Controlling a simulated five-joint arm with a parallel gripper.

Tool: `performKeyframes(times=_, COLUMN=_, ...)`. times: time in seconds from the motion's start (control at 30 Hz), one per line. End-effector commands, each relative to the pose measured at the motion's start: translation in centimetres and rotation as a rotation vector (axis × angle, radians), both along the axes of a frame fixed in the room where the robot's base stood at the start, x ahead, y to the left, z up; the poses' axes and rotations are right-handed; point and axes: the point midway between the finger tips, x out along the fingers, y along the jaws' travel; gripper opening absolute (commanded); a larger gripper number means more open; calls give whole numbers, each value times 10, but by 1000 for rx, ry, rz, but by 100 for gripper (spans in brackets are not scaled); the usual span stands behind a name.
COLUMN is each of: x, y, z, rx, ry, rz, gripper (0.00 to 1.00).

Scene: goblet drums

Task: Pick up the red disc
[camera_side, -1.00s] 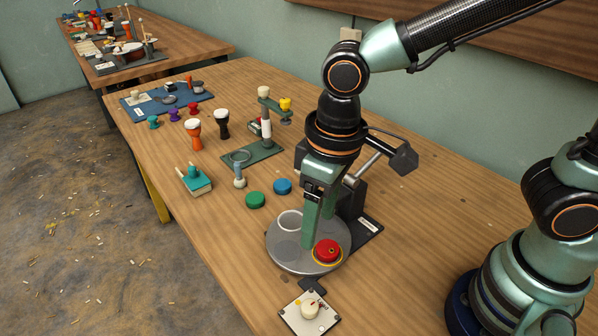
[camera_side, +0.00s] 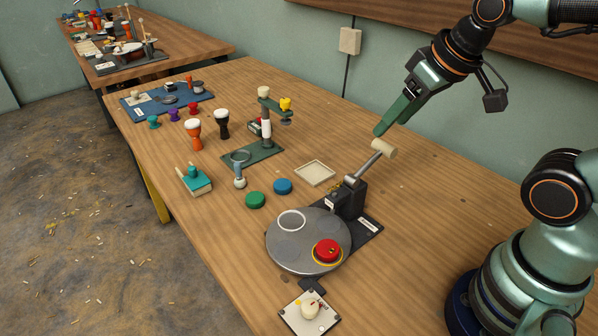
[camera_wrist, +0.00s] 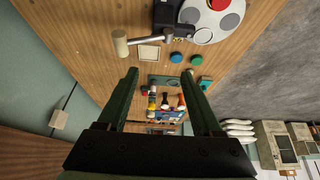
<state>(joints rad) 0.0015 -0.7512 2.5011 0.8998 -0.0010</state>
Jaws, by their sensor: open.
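The red disc (camera_side: 326,249) lies on the round grey plate (camera_side: 290,257), inside a yellow ring near the plate's right front edge. In the wrist view the red disc (camera_wrist: 218,4) is partly cut off at the top edge. My gripper (camera_side: 380,132) is raised to the right and back of the plate, apart from the disc. Its fingers angle down and left, with the tips near the wooden handle of a lever. In the wrist view my gripper (camera_wrist: 158,73) is open, with nothing held between its fingers.
A lever with a wooden handle (camera_side: 384,148) rises from a black block beside the plate. A white ring (camera_side: 291,220) marks the plate's back. A green disc (camera_side: 255,200), a blue disc (camera_side: 282,186) and a shallow tray (camera_side: 315,172) lie behind. A small panel (camera_side: 310,312) sits in front.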

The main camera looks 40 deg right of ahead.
Motion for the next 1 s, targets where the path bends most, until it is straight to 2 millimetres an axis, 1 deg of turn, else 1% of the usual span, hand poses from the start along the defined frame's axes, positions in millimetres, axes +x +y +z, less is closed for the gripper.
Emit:
performKeyframes(times=0.07, x=0, y=0, z=0, rx=0, ry=0, rz=0, gripper=67)
performKeyframes(times=0.1, x=0, y=0, z=0, rx=0, ry=0, rz=0, gripper=75)
performKeyframes(times=0.13, x=0, y=0, z=0, rx=0, ry=0, rz=0, gripper=86)
performKeyframes(times=0.17, x=0, y=0, z=0, rx=1, ry=0, rz=0, gripper=91)
performKeyframes(times=0.47, x=0, y=1, z=0, rx=2, ry=2, rz=0, gripper=91)
performKeyframes(times=0.57, x=3, y=6, z=-3, rx=16, ry=24, rz=-9, gripper=91)
performKeyframes(times=0.67, x=7, y=19, z=-12, rx=50, ry=80, rz=-43, gripper=91)
performKeyframes(times=0.77, x=12, y=39, z=-26, rx=92, ry=162, rz=-101, gripper=91)
performKeyframes(times=1.0, x=17, y=92, z=-67, rx=131, ry=363, rz=-276, gripper=91)
